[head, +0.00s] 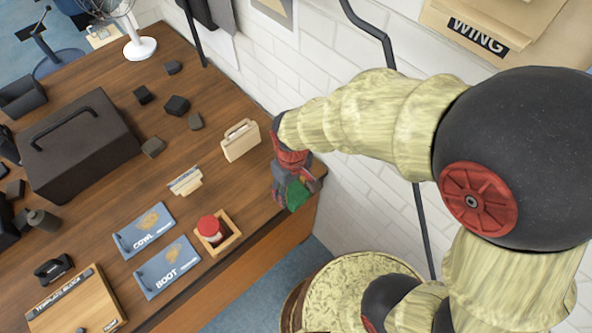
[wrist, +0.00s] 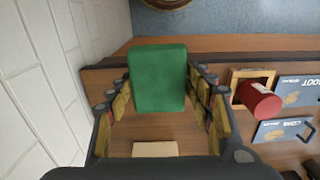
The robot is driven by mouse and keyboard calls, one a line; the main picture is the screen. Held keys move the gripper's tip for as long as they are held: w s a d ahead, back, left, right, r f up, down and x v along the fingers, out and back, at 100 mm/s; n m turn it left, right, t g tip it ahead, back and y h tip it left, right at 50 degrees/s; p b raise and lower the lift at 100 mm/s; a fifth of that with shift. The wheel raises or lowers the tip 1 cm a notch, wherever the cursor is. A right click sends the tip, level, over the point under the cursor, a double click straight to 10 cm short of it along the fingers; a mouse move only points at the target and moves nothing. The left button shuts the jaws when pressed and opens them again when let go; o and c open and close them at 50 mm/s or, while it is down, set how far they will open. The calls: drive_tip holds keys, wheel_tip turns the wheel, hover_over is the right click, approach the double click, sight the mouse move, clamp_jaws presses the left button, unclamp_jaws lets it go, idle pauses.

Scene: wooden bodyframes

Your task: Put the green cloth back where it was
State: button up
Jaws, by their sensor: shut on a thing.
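The green cloth (wrist: 159,78) looks like a smooth, flat-sided green rectangle in the wrist view. It also shows as a small green patch (head: 297,194) in the head view, partly hidden by the fingers. My gripper (wrist: 160,88) is shut on it, with a finger on each side. In the head view my gripper (head: 294,183) points down at the right end of the wooden table, near the white brick wall. I cannot tell how far the cloth is above the tabletop.
A wooden tray (head: 231,243) with a red-topped cylinder (head: 210,228) stands near the table's front edge. Blue cards marked COWL (head: 145,231) and BOOT (head: 167,267) lie beside it. A cream handled piece (head: 240,141) stands left of my gripper. A large dark box (head: 78,145) is farther left.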

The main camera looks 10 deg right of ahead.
drive_tip(key=w+f, duration=0.3)
drive_tip(key=w, duration=0.1)
drive_tip(key=w+f, duration=0.3)
drive_tip(key=w, duration=0.1)
drive_tip(key=w+f+b, duration=0.1)
drive_tip(key=w+f, duration=0.2)
drive_tip(key=w, duration=0.1)
drive_tip(key=shift+w+d+f, duration=0.1)
drive_tip(key=shift+w+d, duration=0.05)
drive_tip(key=shift+w, duration=0.25)
drive_tip(key=shift+w+f, duration=0.15)
drive_tip(key=shift+f, duration=0.05)
drive_tip(key=shift+w+f, duration=0.1)
drive_tip(key=shift+f, duration=1.45)
drive_tip(key=shift+f, duration=0.15)
drive_tip(key=o, duration=1.2)
